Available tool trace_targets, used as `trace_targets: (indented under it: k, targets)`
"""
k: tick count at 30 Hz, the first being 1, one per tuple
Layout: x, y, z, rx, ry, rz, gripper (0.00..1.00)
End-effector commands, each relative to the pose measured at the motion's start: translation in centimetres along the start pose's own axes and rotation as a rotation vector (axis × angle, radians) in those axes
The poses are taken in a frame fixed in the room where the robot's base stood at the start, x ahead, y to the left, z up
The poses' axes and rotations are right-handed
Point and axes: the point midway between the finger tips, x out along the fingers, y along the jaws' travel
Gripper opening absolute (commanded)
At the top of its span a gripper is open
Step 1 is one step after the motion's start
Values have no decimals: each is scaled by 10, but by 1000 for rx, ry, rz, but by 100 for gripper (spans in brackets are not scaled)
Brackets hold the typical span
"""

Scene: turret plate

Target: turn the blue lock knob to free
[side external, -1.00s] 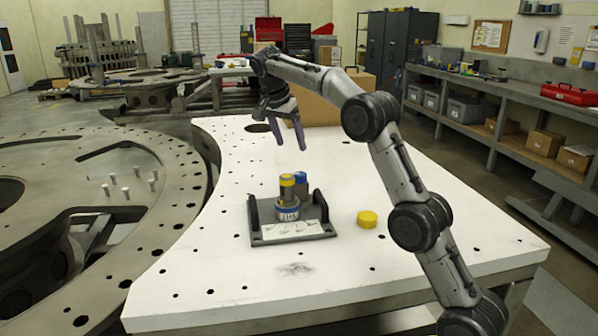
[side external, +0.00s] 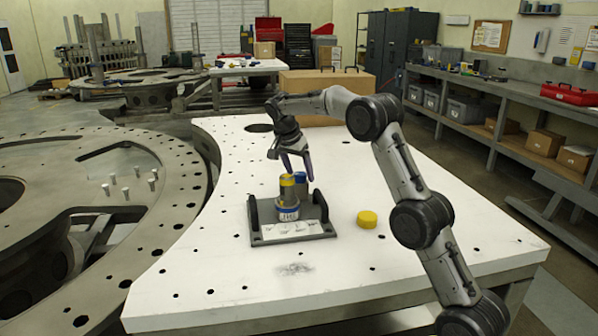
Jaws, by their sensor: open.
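The blue lock knob (side external: 299,177) stands at the back of a dark grey fixture (side external: 262,228), partly hidden behind a yellow-topped cylinder (side external: 287,188). That cylinder sits on a round base with a blue and white marked ring (side external: 288,212). The knob's turned position cannot be made out. My gripper (side external: 297,175) is open, fingers pointing down, right over the knob and cylinder. The fingertips are close to the blue knob; whether they touch it cannot be told. Nothing is visibly held.
The fixture has two upright black handles and a white label plate (side external: 291,229) in front. A loose yellow cap (side external: 367,219) lies to its right on the white table (side external: 200,290). A cardboard box (side external: 330,88) stands behind. The table's front is clear.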

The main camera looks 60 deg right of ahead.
Motion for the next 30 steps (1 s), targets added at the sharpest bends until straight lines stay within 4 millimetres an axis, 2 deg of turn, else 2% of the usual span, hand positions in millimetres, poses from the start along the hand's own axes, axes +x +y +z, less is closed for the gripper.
trace_targets:
  k: [2, 12, 15, 23, 30]
  targets:
    - [0, 0, 0, 0, 0, 0, 77]
    - [0, 0, 0, 0, 0, 0, 16]
    - [0, 0, 0, 0, 0, 0, 0]
    - [-1, 0, 0, -15, 0, -7, 0]
    - [-1, 2, -1, -110, -1, -45, 0]
